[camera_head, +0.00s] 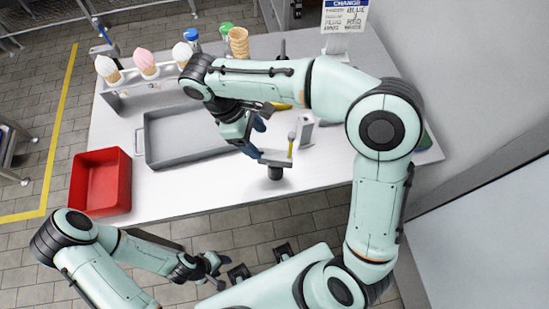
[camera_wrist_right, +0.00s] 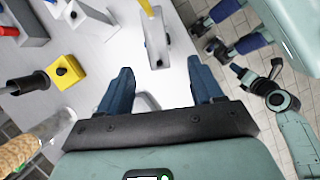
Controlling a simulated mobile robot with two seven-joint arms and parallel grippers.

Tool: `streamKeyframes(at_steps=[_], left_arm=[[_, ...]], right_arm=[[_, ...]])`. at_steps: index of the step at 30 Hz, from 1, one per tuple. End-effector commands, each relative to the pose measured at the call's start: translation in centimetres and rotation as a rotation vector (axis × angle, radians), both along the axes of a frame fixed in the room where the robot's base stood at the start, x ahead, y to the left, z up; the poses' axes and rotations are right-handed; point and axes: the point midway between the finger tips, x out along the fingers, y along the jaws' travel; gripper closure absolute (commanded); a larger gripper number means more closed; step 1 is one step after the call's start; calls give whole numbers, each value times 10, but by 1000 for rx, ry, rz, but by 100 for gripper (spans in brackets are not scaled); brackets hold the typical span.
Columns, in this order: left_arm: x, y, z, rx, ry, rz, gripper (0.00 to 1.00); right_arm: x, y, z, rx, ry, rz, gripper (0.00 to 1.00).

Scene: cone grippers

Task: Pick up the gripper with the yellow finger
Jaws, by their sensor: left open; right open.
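The gripper with the yellow finger (camera_head: 291,146) is a grey tool on a short black stem at the table's front edge. In the right wrist view its grey body (camera_wrist_right: 157,48) lies beyond the space between my fingertips, with the yellow finger at the top. My right gripper (camera_head: 258,140) has blue fingers and is open and empty beside it; the fingers also show in the right wrist view (camera_wrist_right: 160,88). I cannot tell the exact gap to the tool. My left gripper (camera_head: 213,268) is open and empty, low in front of the table.
A grey tray (camera_head: 143,148), a red bin (camera_head: 128,182) and a rack of ice-cream cones (camera_head: 121,97) stand to the left. Stacked cones (camera_head: 239,42) and a sign (camera_head: 345,17) are at the back. A yellow block (camera_wrist_right: 67,70) and other grey tools (camera_wrist_right: 88,20) are close by.

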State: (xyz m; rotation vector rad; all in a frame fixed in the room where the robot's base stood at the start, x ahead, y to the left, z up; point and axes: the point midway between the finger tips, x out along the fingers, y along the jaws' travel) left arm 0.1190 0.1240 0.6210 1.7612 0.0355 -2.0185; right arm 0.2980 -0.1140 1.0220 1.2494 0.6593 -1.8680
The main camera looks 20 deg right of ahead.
Motion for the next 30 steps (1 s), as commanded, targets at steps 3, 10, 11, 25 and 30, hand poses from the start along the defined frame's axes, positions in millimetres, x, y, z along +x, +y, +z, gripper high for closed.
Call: streamKeyframes(at_steps=[3,10,11,25,30], left_arm=[[-5,0,-8,0,6,0,49],[-6,0,-11,0,7,0,49],[-6,0,-11,0,7,0,49],[-9,0,-17,0,10,0,49],[-9,0,-17,0,10,0,49]], right_arm=[[-6,-9,-24,-2,3,-2,34],[-10,-15,-42,-1,1,-1,34],[-10,-16,-43,-1,1,-1,34],[-22,-39,-86,1,-1,0,34],[-21,-39,-86,1,-1,-1,34]])
